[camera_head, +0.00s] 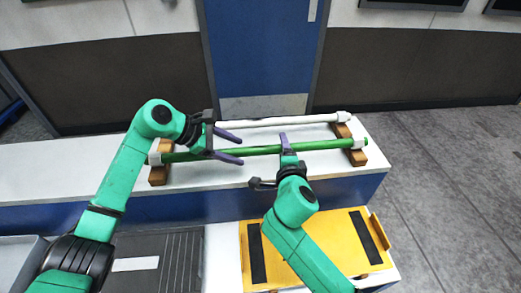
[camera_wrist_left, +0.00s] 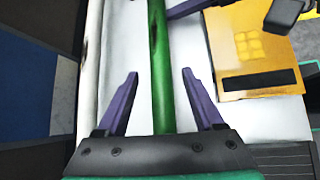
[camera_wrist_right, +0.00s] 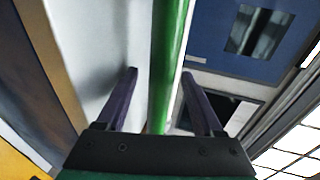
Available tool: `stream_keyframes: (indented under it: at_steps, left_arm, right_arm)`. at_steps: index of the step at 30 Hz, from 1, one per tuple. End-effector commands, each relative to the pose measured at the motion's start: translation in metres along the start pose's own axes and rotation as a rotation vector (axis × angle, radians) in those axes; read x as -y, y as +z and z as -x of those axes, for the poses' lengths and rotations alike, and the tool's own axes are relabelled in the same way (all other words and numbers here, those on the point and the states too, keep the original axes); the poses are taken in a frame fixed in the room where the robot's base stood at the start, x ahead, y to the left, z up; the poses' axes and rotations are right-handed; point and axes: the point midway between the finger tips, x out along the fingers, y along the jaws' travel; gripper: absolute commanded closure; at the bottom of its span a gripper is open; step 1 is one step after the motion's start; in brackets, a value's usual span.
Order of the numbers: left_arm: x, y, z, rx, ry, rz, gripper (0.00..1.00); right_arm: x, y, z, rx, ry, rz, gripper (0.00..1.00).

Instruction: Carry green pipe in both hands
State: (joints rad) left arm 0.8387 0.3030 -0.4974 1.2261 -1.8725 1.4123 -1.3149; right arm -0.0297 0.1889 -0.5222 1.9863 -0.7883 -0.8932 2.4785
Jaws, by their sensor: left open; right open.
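The green pipe (camera_head: 258,151) lies across two brown wooden blocks on a white-topped counter, with white fittings at its ends. My left gripper (camera_head: 236,148) is open near the left part of the pipe, one purple finger on each side of it; in the left wrist view the pipe (camera_wrist_left: 161,70) runs between the spread fingers. My right gripper (camera_head: 285,142) is near the middle of the pipe. In the right wrist view its fingers are open, with the pipe (camera_wrist_right: 166,70) between them. I cannot tell whether any finger touches the pipe.
A white pipe (camera_head: 262,122) lies behind the green one, parallel to it. The blocks are at left (camera_head: 159,173) and right (camera_head: 357,157). A yellow tray (camera_head: 318,244) with black strips stands in front at right. The counter (camera_head: 225,176) is otherwise largely bare.

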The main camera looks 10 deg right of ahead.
Motion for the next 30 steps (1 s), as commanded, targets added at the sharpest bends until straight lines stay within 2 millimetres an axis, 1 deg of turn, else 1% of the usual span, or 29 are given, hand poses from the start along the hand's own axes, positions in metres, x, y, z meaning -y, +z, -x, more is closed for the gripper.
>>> stream_keyframes:
  at_steps: [3, 10, 11, 12, 14, 15, 16, 30]
  left_arm:
    - [0.0002, 0.0002, -0.0071, 0.000, 0.000, -0.002, 0.31]
    - [0.0002, 0.0000, -0.0079, -0.001, 0.000, -0.002, 0.31]
    - [0.0002, 0.0000, -0.0079, -0.001, 0.000, -0.002, 0.35]
    - [0.0002, 0.0001, -0.0078, -0.001, 0.000, -0.002, 0.50]
    - [0.0002, 0.0001, -0.0078, -0.001, 0.000, -0.002, 0.73]
    - [0.0001, 0.0001, -0.0077, -0.001, 0.000, -0.002, 0.89]
    - [0.0001, 0.0001, -0.0077, -0.001, 0.000, -0.001, 1.00]
    - [0.0000, 0.0001, -0.0075, -0.001, 0.000, -0.001, 1.00]
  right_arm:
    - [0.0003, -0.0004, -0.0073, -0.001, 0.000, -0.001, 0.31]
    - [0.0000, -0.0004, -0.0081, 0.000, 0.001, -0.002, 0.31]
    - [0.0000, -0.0004, -0.0080, -0.001, 0.001, -0.002, 0.35]
    - [0.0000, -0.0004, -0.0080, -0.001, 0.001, -0.002, 0.50]
    - [0.0000, -0.0003, -0.0079, 0.000, 0.001, -0.001, 0.73]
    - [0.0000, -0.0003, -0.0078, 0.000, 0.001, -0.001, 0.89]
    - [0.0000, -0.0003, -0.0078, 0.000, 0.001, -0.001, 1.00]
    - [-0.0003, -0.0002, -0.0077, 0.000, 0.001, -0.001, 1.00]
